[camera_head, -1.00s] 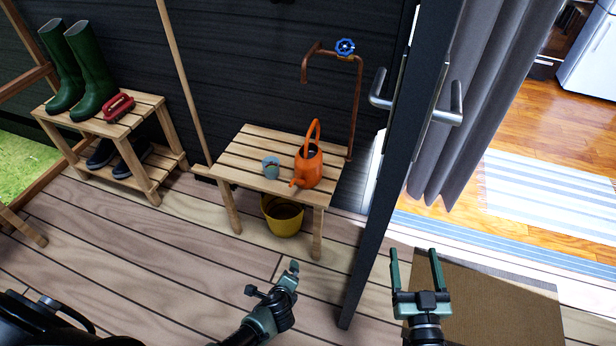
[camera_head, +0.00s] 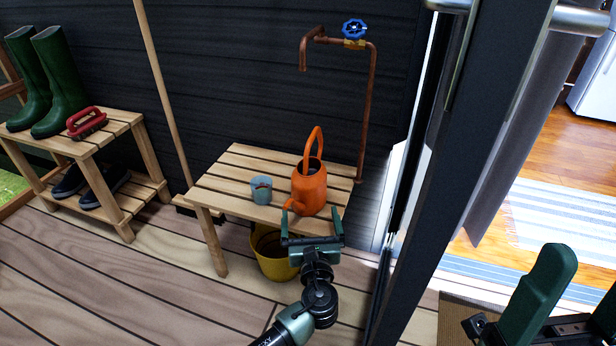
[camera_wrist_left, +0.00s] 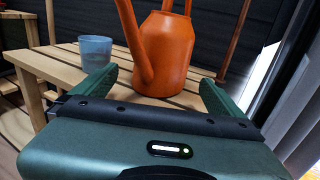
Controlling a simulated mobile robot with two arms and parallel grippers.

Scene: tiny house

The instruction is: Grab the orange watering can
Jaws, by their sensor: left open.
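The orange watering can (camera_head: 311,187) stands upright on a slatted wooden bench, its loop handle up and its spout toward the front left. My left gripper (camera_head: 312,222) is open and empty at the front edge of the bench, just in front of the can. In the left wrist view the can (camera_wrist_left: 168,55) stands ahead between the two green fingers, beyond their tips; its top is cut off. My right gripper (camera_head: 583,275) is at the lower right, partly cut off, with its fingers apart and nothing seen between them.
A blue-grey cup (camera_head: 261,190) stands left of the can; it also shows in the left wrist view (camera_wrist_left: 95,52). A yellow bucket (camera_head: 272,262) is under the bench. A copper tap pipe (camera_head: 370,110) rises behind. A dark door frame (camera_head: 440,170) stands close on the right.

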